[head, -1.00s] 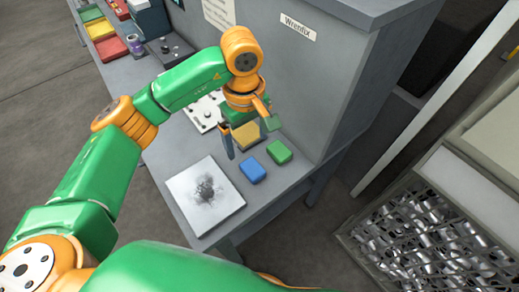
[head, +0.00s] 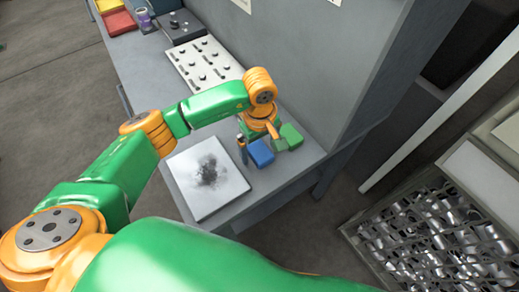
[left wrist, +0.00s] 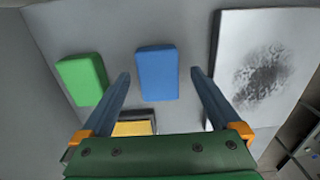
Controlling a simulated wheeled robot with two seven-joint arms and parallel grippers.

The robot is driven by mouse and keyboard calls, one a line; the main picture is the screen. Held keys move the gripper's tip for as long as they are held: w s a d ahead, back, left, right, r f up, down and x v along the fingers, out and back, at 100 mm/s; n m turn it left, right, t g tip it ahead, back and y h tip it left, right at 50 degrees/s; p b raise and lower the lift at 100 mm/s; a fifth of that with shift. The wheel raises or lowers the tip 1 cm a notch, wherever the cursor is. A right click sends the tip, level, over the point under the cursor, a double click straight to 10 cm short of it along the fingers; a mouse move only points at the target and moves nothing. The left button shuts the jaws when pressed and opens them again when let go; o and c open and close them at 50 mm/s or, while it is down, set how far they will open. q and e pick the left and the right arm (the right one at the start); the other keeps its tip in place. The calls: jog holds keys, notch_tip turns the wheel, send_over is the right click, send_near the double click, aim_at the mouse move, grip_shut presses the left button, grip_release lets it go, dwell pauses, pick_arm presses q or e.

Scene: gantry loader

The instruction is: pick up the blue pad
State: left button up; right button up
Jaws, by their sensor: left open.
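The blue pad (head: 262,154) lies on the grey bench between a green pad (head: 292,134) and a smudged white plate (head: 190,172). My left gripper (head: 260,146) is right above the blue pad, pointing down, and partly covers it in the head view. In the left wrist view the blue pad (left wrist: 157,77) shows between and beyond the two open fingers (left wrist: 160,72). The gripper is open and empty. The green pad (left wrist: 82,79) is just outside the left finger. My right gripper is not in view.
A yellow pad (left wrist: 133,128) is partly hidden behind the gripper body in the left wrist view. A panel with several knobs (head: 202,62) stands farther back on the bench. The grey cabinet wall (head: 310,60) rises close behind. A bin of metal scraps (head: 430,235) is at the right.

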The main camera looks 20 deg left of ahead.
pick_arm(q)
jog(key=shift+w+f, duration=0.1)
jog(key=c, duration=1.4)
jog(key=shift+c, duration=0.2)
jog(key=shift+r, duration=0.4)
jog(key=s+a+r+b, duration=0.3)
jog(key=s+a+r, duration=0.6)
jog(key=r, duration=0.3)
jog(key=shift+s+a+r, duration=0.15)
jog(key=shift+s+a, duration=0.05)
jog(key=shift+a, duration=0.45)
